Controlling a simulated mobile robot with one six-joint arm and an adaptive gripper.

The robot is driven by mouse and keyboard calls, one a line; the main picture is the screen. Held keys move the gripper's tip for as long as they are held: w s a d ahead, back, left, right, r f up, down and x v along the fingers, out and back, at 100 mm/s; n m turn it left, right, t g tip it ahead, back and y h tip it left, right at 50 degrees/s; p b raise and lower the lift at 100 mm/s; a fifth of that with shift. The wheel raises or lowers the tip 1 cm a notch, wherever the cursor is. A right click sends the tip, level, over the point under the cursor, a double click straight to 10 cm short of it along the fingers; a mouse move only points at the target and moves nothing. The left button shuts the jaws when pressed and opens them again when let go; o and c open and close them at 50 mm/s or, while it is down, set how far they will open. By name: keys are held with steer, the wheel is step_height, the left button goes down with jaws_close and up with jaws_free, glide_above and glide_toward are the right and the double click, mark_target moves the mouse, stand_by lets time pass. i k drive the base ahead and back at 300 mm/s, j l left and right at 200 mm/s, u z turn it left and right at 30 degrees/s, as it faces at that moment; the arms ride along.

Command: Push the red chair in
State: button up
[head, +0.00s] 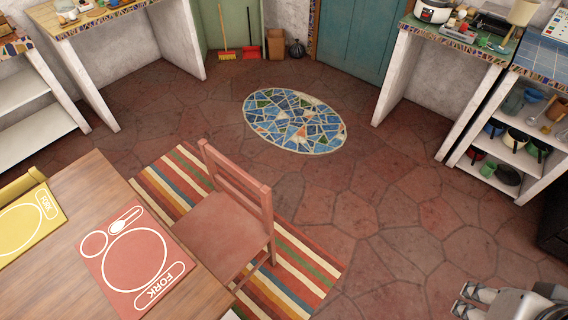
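The red chair (222,232) stands upright at the right side of the wooden table (75,185) in the head view. Its slatted backrest (238,190) is on the side away from the table. The seat's left edge meets the table edge in the picture; I cannot tell how far it reaches under. A red placemat (133,262) lies on the table in front of the chair. My gripper (462,298) is at the bottom right, well apart from the chair. Its two fingers are spread, with nothing between them.
A striped rug (300,268) lies under the chair. An oval mosaic (295,121) is set in the stone floor behind it. Open floor (385,225) lies between my gripper and the chair. Shelves (510,155) stand at the right. A yellow chair (22,183) is at the left.

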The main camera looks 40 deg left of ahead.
mark_target(222, 234)
steer(key=i+u, duration=0.4)
steer(key=i+l+u, duration=0.15)
steer(key=i+u, duration=0.25)
steer(key=i+l+u, duration=0.25)
steer(key=i+u, duration=0.15)
steer(key=i+l+u, duration=0.4)
steer(key=i+u, duration=0.15)
steer(key=u, duration=0.35)
steer(key=i+l+u, duration=0.15)
steer(key=u, duration=0.35)
steer(key=i+l+u, duration=0.15)
steer(key=u, duration=0.3)
steer(key=l+u, duration=0.3)
steer(key=u, duration=0.2)
steer(key=i+l+u, duration=0.1)
steer(key=l+u, duration=0.2)
steer(key=u, duration=0.2)
steer(key=i+l+u, duration=0.15)
steer(key=u, duration=0.25)
steer(key=l+u, duration=0.45)
steer(key=i+l+u, duration=0.1)
steer(key=l+u, duration=0.15)
steer(key=u, duration=0.15)
steer(key=l+u, duration=0.45)
steer(key=j, duration=0.1)
